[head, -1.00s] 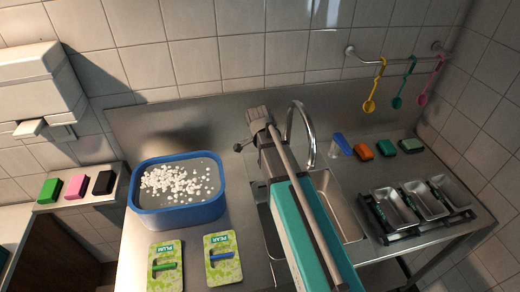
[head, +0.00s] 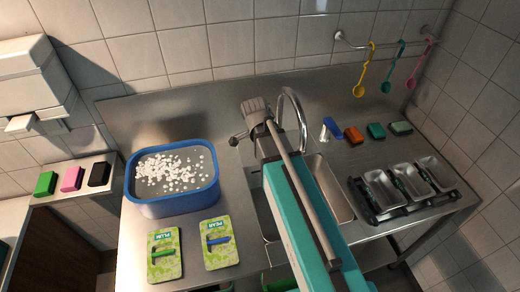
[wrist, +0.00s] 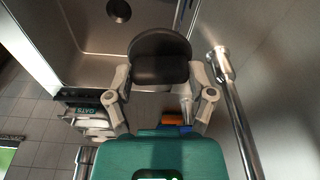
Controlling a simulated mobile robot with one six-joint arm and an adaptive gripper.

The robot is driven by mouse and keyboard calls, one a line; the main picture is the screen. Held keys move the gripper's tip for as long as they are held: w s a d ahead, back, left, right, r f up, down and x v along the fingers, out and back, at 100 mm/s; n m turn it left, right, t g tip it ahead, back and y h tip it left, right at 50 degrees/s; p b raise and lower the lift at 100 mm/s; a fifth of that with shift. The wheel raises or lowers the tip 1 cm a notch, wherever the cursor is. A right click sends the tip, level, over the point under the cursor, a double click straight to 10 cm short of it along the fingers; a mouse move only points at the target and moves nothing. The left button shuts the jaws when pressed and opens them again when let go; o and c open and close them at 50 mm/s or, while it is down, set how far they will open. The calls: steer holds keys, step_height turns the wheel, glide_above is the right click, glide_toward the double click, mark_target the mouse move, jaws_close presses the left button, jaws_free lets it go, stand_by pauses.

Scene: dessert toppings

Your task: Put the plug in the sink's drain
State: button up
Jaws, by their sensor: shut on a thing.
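The plug (wrist: 160,60), dark and round, is held between the two fingers of my gripper (wrist: 160,84) in the wrist view. My gripper is shut on it. The steel sink (wrist: 88,42) lies behind and below the plug, with its dark round drain (wrist: 119,10) near the top edge. The plug appears apart from the drain, toward the sink's edge. In the head view my arm crosses the sink (head: 333,195) and hides much of it, including the drain; the gripper's fingers and the plug cannot be made out there.
The curved faucet (head: 292,103) stands behind the sink; its pipe (wrist: 238,115) runs close right in the wrist view. A blue tub (head: 170,207) of white pieces and two cards (head: 165,270) (head: 222,262) stand left. Metal trays (head: 433,172) and colored blocks (head: 353,135) stand right.

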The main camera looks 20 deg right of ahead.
steer(key=shift+f+b, duration=0.7)
steer(key=shift+f, duration=0.05)
